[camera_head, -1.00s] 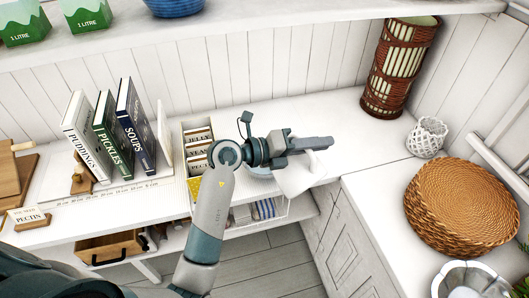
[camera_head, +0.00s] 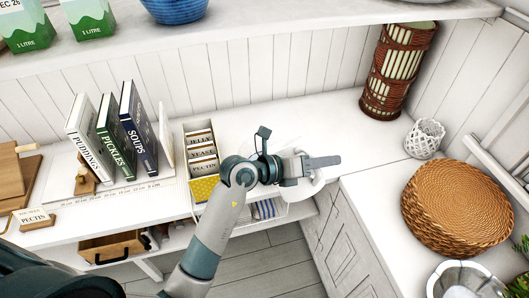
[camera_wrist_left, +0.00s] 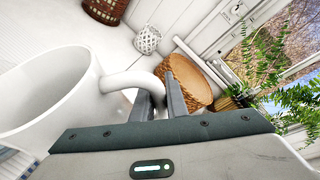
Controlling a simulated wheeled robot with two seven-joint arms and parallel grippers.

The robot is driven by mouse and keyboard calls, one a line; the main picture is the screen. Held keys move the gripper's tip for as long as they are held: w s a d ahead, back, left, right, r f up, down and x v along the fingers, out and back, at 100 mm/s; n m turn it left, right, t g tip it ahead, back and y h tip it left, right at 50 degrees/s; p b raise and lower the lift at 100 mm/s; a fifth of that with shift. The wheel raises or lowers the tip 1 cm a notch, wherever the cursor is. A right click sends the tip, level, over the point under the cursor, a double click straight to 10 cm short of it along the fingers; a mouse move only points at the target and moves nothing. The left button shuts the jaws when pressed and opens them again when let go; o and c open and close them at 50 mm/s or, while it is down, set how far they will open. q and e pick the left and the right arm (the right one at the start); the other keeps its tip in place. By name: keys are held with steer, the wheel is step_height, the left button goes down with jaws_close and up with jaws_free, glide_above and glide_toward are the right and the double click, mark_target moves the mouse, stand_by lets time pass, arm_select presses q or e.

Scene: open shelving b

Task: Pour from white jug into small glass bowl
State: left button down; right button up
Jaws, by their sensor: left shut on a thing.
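My left gripper (camera_head: 322,162) is shut on the handle of the white jug (camera_head: 303,186) near the front edge of the white counter. In the left wrist view the jug (camera_wrist_left: 48,112) fills the left side, and its curved handle runs between my two fingers (camera_wrist_left: 157,100). In the head view my wrist and gripper hide much of the jug. I cannot tell its exact tilt or what is inside. A faint clear outline shows on the counter just behind my wrist; I cannot tell whether it is the small glass bowl. My right gripper is not in view.
A box of labelled cards (camera_head: 201,150) and upright books (camera_head: 135,128) stand left of my arm. A brown lantern (camera_head: 397,70), a white woven holder (camera_head: 424,138) and a wicker basket (camera_head: 457,208) stand right. The back middle of the counter is clear.

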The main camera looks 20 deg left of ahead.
arm_select(q)
steer(key=shift+w, duration=0.1)
steer(key=shift+d, duration=0.1)
steer(key=shift+s+d+f+m+y+p, duration=0.3)
steer(key=shift+s+d+f+m+p, duration=0.1)
steer(key=shift+m+p, duration=0.1)
steer(key=s+d+f+m+t+y+p, duration=0.1)
steer(key=s+d+f+m+y+p, duration=0.2)
steer(key=f, duration=0.7)
steer(key=shift+d+f+m+t, duration=0.4)
steer(key=shift+d+m, duration=0.55)
steer(key=shift+m, duration=0.25)
steer(key=shift+r, duration=0.15)
